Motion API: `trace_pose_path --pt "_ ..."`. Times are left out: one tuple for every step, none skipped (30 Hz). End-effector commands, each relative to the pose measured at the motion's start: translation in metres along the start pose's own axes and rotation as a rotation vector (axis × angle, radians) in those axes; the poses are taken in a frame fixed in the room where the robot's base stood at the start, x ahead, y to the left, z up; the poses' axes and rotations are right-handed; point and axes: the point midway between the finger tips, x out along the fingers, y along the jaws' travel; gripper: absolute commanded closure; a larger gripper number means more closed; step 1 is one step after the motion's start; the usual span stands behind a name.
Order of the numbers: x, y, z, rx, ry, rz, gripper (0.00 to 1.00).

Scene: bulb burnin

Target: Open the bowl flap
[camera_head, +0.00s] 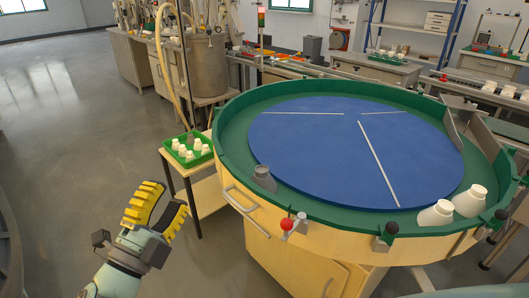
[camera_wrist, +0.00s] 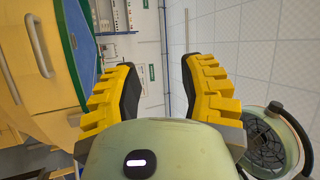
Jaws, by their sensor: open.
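The bowl (camera_head: 232,165) is a wide, round green-walled basin with a blue disc (camera_head: 330,140) inside, set on a pale wooden cabinet. A red-knobbed lever (camera_head: 287,224) sits on its near outer rim. Grey plates (camera_head: 475,130) stand at its right side; I cannot tell for sure which part is the flap. My gripper (camera_head: 166,197), with yellow ribbed fingers, is open and empty, left of the bowl and apart from it. In the wrist view, my open gripper (camera_wrist: 160,68) has nothing between its fingers; the bowl's green rim (camera_wrist: 72,62) shows at the left.
Two white bottle-like pieces (camera_head: 435,213) (camera_head: 470,200) lie in the bowl's near right. A green tray (camera_head: 187,148) with several white pieces stands on a small table left of the bowl. A curved handle (camera_head: 240,200) juts from the cabinet. The floor at left is clear.

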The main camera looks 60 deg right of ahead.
Motion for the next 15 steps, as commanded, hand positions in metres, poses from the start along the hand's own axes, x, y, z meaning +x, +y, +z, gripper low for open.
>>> trace_pose_path --pt "-0.011 0.038 0.005 0.013 0.008 0.029 0.59" --pt "-0.014 0.05 0.006 0.024 0.009 0.045 0.59" --pt "-0.018 0.066 0.007 0.038 0.011 0.064 0.59" --pt "-0.021 0.078 0.009 0.05 0.013 0.08 0.59" --pt "-0.024 0.09 0.01 0.062 0.014 0.096 0.59" --pt "-0.028 0.105 0.012 0.078 0.014 0.117 0.59" --pt "-0.031 0.115 0.014 0.089 0.014 0.13 0.59" --pt "-0.034 0.125 0.015 0.099 0.017 0.143 0.59" --pt "-0.037 0.136 0.016 0.113 0.019 0.159 0.59" --pt "-0.039 0.144 0.017 0.122 0.02 0.169 0.59" --pt "-0.041 0.151 0.018 0.13 0.02 0.178 0.59" --pt "-0.043 0.158 0.019 0.141 0.02 0.189 0.59" --pt "-0.044 0.163 0.019 0.148 0.021 0.197 0.59" --pt "-0.045 0.167 0.02 0.155 0.021 0.203 0.59" --pt "-0.046 0.171 0.02 0.161 0.021 0.21 0.59"
